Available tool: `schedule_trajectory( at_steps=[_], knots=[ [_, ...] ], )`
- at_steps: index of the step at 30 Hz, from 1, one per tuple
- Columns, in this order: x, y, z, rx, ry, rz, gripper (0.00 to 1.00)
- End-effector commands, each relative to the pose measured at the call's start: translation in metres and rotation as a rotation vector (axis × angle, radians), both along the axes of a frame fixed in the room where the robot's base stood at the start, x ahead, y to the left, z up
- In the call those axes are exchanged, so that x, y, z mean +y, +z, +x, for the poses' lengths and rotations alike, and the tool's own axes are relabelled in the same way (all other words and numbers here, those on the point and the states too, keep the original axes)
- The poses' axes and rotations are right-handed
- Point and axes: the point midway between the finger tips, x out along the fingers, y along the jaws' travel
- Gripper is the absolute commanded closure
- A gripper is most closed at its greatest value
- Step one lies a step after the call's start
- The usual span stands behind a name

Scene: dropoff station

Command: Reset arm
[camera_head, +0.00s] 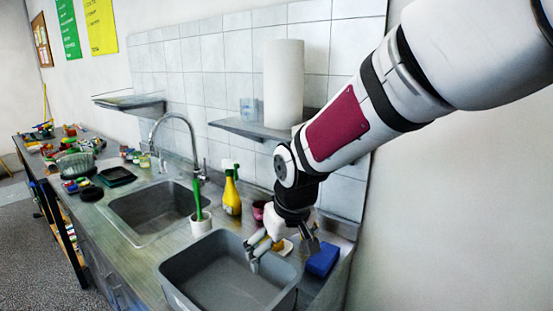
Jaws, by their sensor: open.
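My arm reaches in from the upper right of the head view, white with a dark red panel. My gripper (253,257) points down at the back right part of a grey tub (176,286) on the counter. Its fingers are apart, and I see nothing held between them. The part of the tub's floor that I can see is bare. How high the fingertips are above the tub floor is hard to tell.
A blue sponge (323,259) lies right of the tub. A yellow spray bottle (231,192) and a white cup with a green brush (200,221) stand behind it. A sink (150,212) is to the left. A shelf bears a paper roll (284,85).

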Motion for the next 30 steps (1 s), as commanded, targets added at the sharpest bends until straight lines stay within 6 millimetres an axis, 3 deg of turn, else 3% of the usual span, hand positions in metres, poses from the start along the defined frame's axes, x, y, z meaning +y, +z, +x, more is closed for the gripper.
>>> schedule_trajectory(
  at_steps=[8,14,21,30],
  knots=[
    [-0.036,0.029,-0.023,-0.018,-0.064,-0.018,0.02],
    [-0.074,0.056,-0.056,-0.035,-0.138,-0.031,0.02],
    [-0.133,0.088,-0.128,-0.055,-0.282,-0.028,0.02],
    [-0.175,0.094,-0.217,-0.066,-0.432,0.017,0.02]
  ],
)
